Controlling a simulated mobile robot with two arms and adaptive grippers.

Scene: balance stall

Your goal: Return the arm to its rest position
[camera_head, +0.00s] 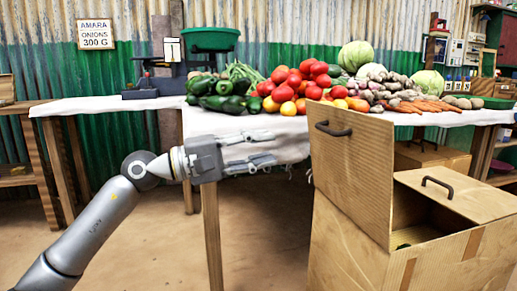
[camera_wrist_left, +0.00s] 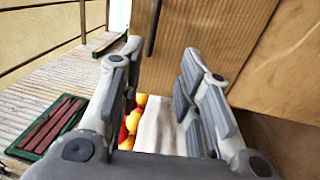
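My left arm (camera_head: 98,221) comes in from the lower left in the head view. It reaches out level in front of the white-covered table. My left gripper (camera_head: 272,148) is open, its two fingers apart with nothing between them. It points right, toward the raised wooden lid (camera_head: 350,165) of a box, with a visible space between. In the left wrist view the open fingers (camera_wrist_left: 156,68) frame a wooden panel with a dark handle (camera_wrist_left: 153,28). My right gripper is in neither view.
The wooden box (camera_head: 345,246) stands at the right with a second handled lid (camera_head: 465,193) beside its opening. Vegetables, including tomatoes (camera_head: 300,84), cover the table (camera_head: 225,122). A scale with a green bowl (camera_head: 210,39) stands behind. The floor (camera_head: 262,240) below my gripper is clear.

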